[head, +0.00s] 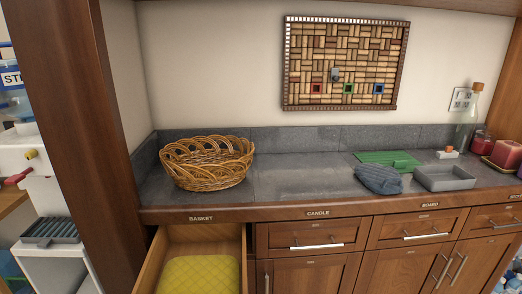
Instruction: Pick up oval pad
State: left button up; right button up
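No single thing is plainly an oval pad. A blue-grey, rounded, striped cloth item (379,179) lies on the counter right of centre, beside a shallow grey tray. A yellow quilted pad (198,276) with rounded corners lies inside the open drawer labelled BASKET (153,272) at the lower left of centre. Its near part is cut off by the frame's bottom edge. Neither of my grippers is in the head view.
A wicker basket (208,163) stands on the dark stone counter (290,180) above the open drawer. The grey tray (445,179), a green flat board (388,160), a glass bottle (466,132) and red candles (506,154) are on the right. The counter's middle is clear.

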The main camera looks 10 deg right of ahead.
aim_at(381, 179)
jog(key=l+z, duration=0.2)
jog(key=l, duration=0.2)
jog(key=i+l+z, duration=0.2)
jog(key=l, duration=0.2)
jog(key=l+z, duration=0.15)
jog(key=l, duration=0.25)
